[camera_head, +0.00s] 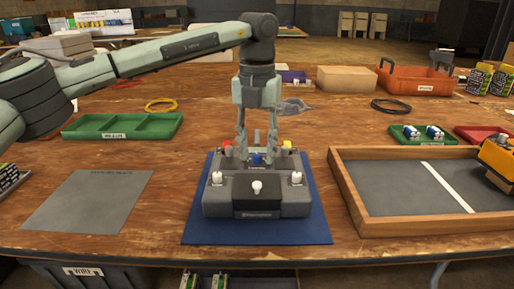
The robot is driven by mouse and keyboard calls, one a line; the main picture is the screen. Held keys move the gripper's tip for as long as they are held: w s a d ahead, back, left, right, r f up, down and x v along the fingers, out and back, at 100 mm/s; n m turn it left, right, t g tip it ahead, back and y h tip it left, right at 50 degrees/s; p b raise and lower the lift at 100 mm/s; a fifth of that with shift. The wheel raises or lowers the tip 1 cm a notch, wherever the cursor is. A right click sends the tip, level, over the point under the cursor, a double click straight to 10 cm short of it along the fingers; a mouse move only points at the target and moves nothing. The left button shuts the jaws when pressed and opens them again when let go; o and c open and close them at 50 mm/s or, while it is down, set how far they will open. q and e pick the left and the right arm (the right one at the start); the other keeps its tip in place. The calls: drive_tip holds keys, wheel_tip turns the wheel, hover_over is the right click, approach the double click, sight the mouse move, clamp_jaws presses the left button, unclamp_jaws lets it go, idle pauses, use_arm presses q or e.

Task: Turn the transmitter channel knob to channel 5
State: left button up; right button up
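The transmitter (256,191) is a dark grey box on a blue mat (312,230) at the near middle of the table. My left gripper (257,152) points straight down over the back of the transmitter. Its fingers are apart, one on each side of the blue knob, with visible gaps. The knob's channel marks are too small to read. My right gripper is not in view.
A wooden-framed tray (350,192) lies close on the right, with a yellow object (497,157) at its right end. A grey sheet (88,200) lies on the left. A green tray (122,126) and an orange bin (415,82) stand farther back.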

use_arm(q)
drive_tip(key=shift+c, duration=0.6)
clamp_jaws()
drive_tip(key=shift+m, duration=0.4)
drive_tip(key=shift+m+p, duration=0.4)
drive_tip(key=shift+m, duration=0.6)
drive_tip(key=m, duration=0.3)
drive_tip(key=shift+m+p, duration=0.35)
drive_tip(key=shift+m, duration=0.05)
drive_tip(key=m, duration=0.5)
drive_tip(key=shift+p, duration=0.35)
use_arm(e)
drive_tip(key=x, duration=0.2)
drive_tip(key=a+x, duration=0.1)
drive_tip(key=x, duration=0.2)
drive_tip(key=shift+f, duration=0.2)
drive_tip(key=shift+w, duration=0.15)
